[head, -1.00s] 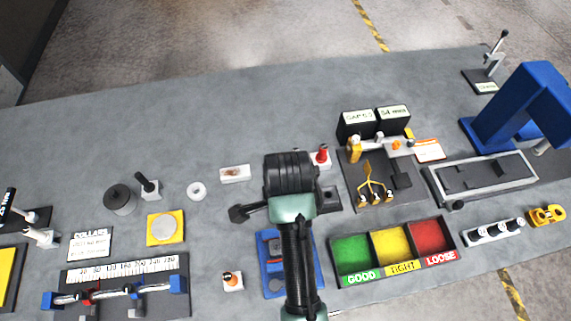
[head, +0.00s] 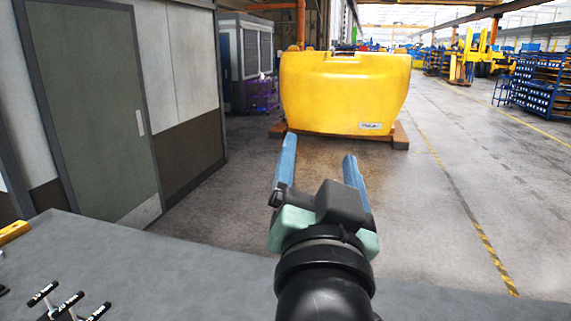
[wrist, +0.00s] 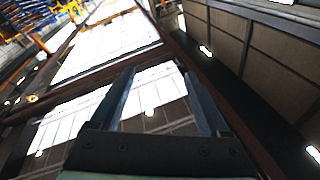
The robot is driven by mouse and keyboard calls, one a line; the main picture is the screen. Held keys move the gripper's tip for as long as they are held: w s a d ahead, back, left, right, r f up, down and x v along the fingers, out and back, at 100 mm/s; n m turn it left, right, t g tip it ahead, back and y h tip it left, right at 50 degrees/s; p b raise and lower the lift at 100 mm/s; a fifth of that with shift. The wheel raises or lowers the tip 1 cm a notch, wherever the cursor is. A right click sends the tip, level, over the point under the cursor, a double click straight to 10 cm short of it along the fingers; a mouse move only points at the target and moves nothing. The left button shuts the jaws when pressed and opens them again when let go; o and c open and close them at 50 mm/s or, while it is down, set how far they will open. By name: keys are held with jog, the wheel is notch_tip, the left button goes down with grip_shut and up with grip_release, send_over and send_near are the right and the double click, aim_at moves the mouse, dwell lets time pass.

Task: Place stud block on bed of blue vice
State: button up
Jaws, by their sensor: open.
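My gripper (head: 319,150) is in the middle of the head view, raised above the far side of the grey bench. Its two blue fingers are spread apart with nothing between them. In the wrist view the open fingers (wrist: 157,74) point up toward the roof and its bright skylights, and the space between them is empty. Neither the stud block nor the blue vice shows in the current views.
The grey bench top (head: 190,275) fills the lower left and is mostly bare. Several black-handled tools (head: 68,303) and a yellow piece (head: 14,232) lie at its left. Beyond are a large yellow casting (head: 345,90), a green door (head: 92,105) and open floor.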

jog(key=s+a+r+n+t+y, duration=0.1)
jog(key=s+a+r+n+t, duration=0.1)
jog(key=s+r, duration=0.3)
jog(key=s+a+r+n+t, duration=0.2)
jog(key=s+r+t, duration=0.3)
jog(key=r, duration=0.5)
jog(key=shift+s+r+n+y, duration=0.15)
jog(key=shift+s+n+y, duration=0.25)
jog(key=shift+s+n, duration=0.25)
jog(key=shift+w, duration=0.1)
